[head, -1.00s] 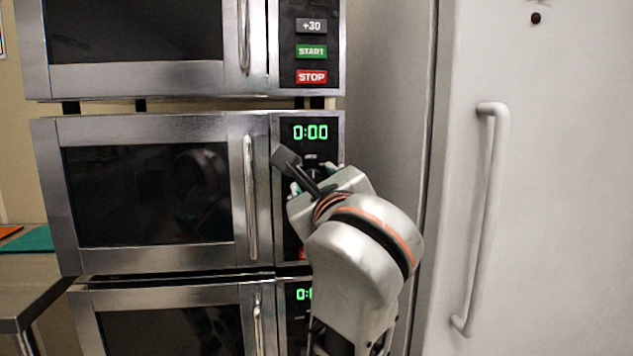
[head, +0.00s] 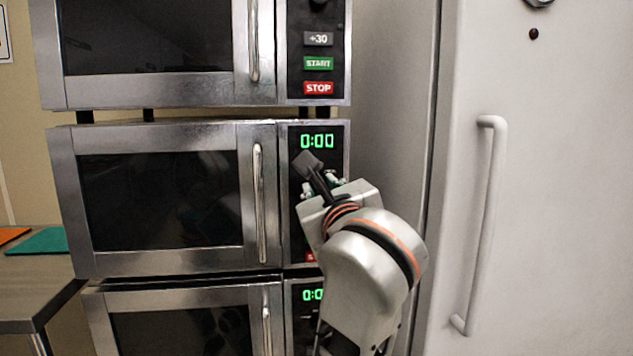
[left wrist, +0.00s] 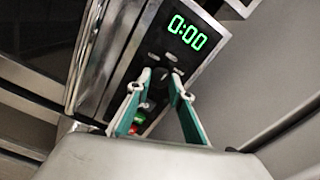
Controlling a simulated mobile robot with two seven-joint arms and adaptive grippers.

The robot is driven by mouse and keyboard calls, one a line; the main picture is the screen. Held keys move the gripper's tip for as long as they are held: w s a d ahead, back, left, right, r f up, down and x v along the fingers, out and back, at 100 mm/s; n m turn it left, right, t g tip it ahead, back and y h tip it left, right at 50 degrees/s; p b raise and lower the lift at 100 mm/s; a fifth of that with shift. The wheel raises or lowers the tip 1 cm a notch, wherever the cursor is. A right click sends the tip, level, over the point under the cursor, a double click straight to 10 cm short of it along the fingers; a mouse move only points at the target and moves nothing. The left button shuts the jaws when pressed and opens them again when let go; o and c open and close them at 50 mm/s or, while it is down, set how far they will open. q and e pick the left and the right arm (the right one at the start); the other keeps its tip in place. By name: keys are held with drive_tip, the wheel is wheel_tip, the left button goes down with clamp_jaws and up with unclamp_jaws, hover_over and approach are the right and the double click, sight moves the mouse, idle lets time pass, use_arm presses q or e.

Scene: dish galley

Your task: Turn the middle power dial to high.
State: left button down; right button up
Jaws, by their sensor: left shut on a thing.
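The middle microwave (head: 160,258) has a control panel with a green 0:00 display (head: 317,141). My left gripper (head: 321,183) is at that panel, just below the display, and hides the dial in the head view. In the left wrist view the dark power dial (left wrist: 160,79) sits between the tips of the two teal-lined fingers (left wrist: 162,76). The gripper is shut on this dial. The dial's pointer and setting marks are too small and covered to read. My right gripper is in neither view.
An upper microwave (head: 160,92) and a lower microwave (head: 190,296) are stacked with the middle one. A vertical door handle (head: 259,205) is left of the panel. A tall white door (head: 560,200) with a long handle (head: 486,220) stands at the right. A steel counter (head: 35,285) is at the left.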

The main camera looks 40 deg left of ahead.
use_arm(q)
drive_tip(key=shift+m+p, duration=5.1)
drive_tip(key=shift+p, duration=0.25)
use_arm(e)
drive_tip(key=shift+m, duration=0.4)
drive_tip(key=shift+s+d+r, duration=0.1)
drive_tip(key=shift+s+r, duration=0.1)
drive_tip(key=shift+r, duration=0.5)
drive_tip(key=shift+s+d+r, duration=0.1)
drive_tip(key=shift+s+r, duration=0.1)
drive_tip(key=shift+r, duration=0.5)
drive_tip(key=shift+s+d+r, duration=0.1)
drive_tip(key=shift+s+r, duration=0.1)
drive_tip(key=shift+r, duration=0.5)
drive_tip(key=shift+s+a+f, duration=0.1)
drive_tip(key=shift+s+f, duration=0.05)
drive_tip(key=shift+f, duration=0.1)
use_arm(q)
drive_tip(key=c, duration=1.8)
unclamp_jaws()
drive_tip(key=shift+a+f, duration=0.1)
wheel_tip(320, 180, up, 10)
drive_tip(key=shift+r, duration=0.1)
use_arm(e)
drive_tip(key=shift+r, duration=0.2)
